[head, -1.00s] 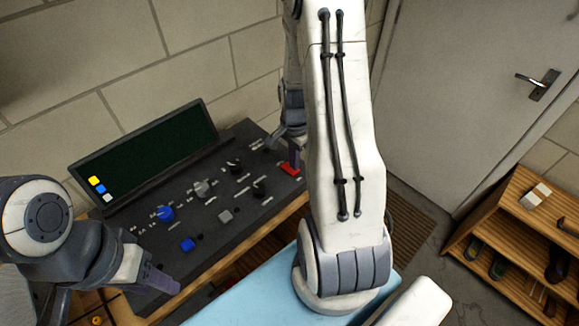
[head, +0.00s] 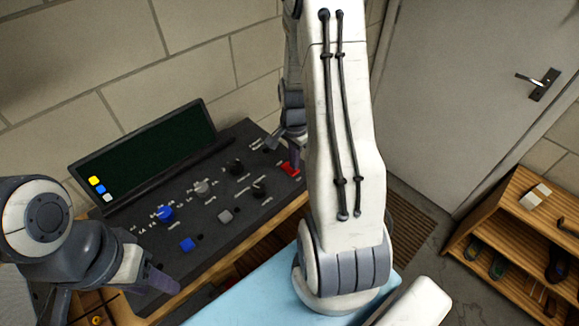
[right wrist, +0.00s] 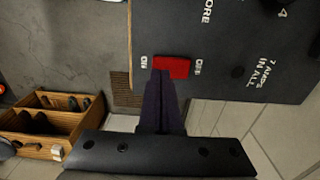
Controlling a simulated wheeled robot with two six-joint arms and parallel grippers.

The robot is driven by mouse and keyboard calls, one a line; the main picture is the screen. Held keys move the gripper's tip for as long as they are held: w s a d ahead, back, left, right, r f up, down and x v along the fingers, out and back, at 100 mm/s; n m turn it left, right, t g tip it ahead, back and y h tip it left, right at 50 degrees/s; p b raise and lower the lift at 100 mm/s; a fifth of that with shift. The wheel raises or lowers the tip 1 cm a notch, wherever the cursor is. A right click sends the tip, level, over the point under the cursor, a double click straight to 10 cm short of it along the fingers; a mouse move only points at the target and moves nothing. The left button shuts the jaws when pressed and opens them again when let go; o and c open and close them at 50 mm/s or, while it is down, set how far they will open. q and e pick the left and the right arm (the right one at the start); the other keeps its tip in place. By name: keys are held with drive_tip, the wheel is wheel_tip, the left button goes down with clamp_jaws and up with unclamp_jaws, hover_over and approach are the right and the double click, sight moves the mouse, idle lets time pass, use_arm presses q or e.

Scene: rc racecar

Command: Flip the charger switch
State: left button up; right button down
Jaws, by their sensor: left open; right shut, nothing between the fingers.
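The charger (head: 133,212) is a dark panel on the bench with a screen, knobs and buttons. Its red switch (head: 290,169) is at the panel's right end. In the right wrist view the red switch (right wrist: 174,67) lies between the printed words ON and OFF. My right gripper (right wrist: 160,78) is shut and empty, its tips right at the ON-side part of the switch; I cannot tell if they touch it. In the head view my right gripper (head: 294,152) is partly hidden behind its arm. My left gripper (head: 164,281) is open and empty by the panel's front left.
A blue surface (head: 245,297) lies in front of the bench. A wooden shelf (head: 520,225) with shoes stands at the right, near a grey door (head: 460,90). A brick wall is behind the charger. A wooden shelf (right wrist: 40,120) also shows in the right wrist view.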

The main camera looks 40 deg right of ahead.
drive_tip(key=shift+f+b, duration=0.65)
drive_tip(key=shift+f, duration=0.25)
drive_tip(key=shift+r, duration=0.15)
wheel_tip(320, 180, up, 7)
drive_tip(key=p, duration=0.6)
idle(0.4)
idle(0.4)
